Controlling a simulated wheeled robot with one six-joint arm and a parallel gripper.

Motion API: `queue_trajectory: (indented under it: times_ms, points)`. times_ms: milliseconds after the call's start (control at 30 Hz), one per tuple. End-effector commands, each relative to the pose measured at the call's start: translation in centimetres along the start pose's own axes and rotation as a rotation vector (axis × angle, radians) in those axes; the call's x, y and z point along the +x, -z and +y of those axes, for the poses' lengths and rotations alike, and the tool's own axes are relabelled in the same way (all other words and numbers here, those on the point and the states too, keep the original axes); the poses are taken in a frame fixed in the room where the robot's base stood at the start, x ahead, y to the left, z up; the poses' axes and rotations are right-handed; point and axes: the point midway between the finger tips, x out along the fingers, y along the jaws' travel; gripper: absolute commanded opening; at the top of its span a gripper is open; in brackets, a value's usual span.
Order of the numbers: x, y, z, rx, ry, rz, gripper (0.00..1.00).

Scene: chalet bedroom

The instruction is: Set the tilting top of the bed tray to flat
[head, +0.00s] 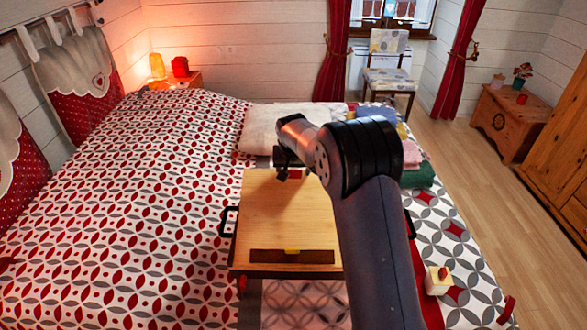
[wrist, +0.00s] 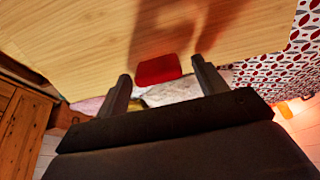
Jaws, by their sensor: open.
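The bed tray stands on the bed, with its light wooden tilting top (head: 270,213) facing up. My gripper (wrist: 161,72) is open, with one finger on each side of the tab. I cannot tell whether the fingers touch it. My arm hides the tray's right side in the head view.
A black side handle (head: 229,221) shows on the tray's left. A white pillow (head: 275,125) lies behind the tray. Folded pink (head: 411,153) and green cloths (head: 418,177) lie right of my arm. A small cream box (head: 438,281) sits at the bed's right. Patterned bedspread is clear at left.

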Motion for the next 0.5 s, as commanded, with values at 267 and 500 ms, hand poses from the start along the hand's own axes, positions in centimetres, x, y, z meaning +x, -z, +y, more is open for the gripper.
queue_trajectory:
  times_ms: [267, 500]
  points:
    - [0.00, 0.01, 0.01, 0.000, 0.000, 0.000, 0.61]
    - [-0.02, 0.01, 0.00, 0.000, 0.000, 0.000, 0.41]
